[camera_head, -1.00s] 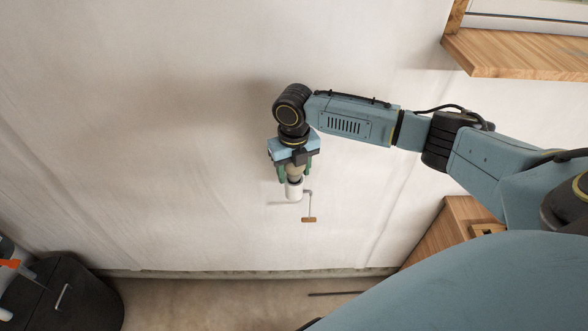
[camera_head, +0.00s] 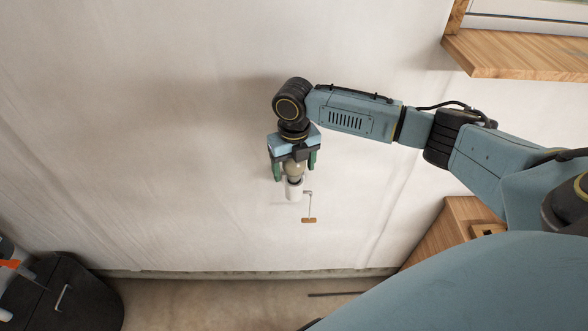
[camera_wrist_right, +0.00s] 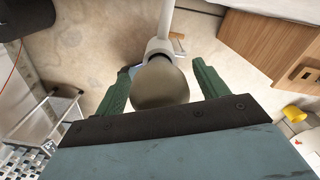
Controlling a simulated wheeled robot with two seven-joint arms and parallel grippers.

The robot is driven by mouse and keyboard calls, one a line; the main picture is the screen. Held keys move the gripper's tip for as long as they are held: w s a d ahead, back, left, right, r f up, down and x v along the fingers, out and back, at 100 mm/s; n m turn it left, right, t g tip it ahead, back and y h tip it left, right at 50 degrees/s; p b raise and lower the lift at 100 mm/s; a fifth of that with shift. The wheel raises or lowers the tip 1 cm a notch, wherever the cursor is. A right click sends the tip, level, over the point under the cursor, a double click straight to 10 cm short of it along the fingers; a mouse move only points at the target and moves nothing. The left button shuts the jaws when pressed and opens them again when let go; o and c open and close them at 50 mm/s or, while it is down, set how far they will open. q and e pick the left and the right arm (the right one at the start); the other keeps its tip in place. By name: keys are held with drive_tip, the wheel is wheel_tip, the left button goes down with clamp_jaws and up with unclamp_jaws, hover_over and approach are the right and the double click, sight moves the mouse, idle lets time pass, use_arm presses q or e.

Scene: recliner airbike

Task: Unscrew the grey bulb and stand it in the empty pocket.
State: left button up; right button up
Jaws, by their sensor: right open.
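The grey bulb (camera_head: 294,170) sits in a white lamp socket (camera_head: 294,190) on the wall; in the right wrist view the bulb (camera_wrist_right: 160,86) joins the white socket (camera_wrist_right: 161,46). My right gripper (camera_head: 295,167) is over the bulb from above. Its two green fingers are open, one on each side of the bulb, with gaps visible between them and the glass in the right wrist view (camera_wrist_right: 161,72). The empty pocket cannot be made out for certain. My left gripper is not in view.
A pull cord with a wooden handle (camera_head: 309,220) hangs beside the socket. A wooden cabinet (camera_head: 433,240) stands at lower right, a wooden shelf (camera_head: 510,52) at upper right. A black container (camera_head: 85,300) stands at lower left. The wall around the lamp is clear.

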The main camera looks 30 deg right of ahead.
drive_tip(key=shift+r, duration=1)
drive_tip(key=m, duration=1.6)
drive_tip(key=shift+m, duration=0.4)
drive_tip(key=m, duration=0.6)
drive_tip(key=shift+s, duration=0.1)
drive_tip(key=shift+f, duration=0.1)
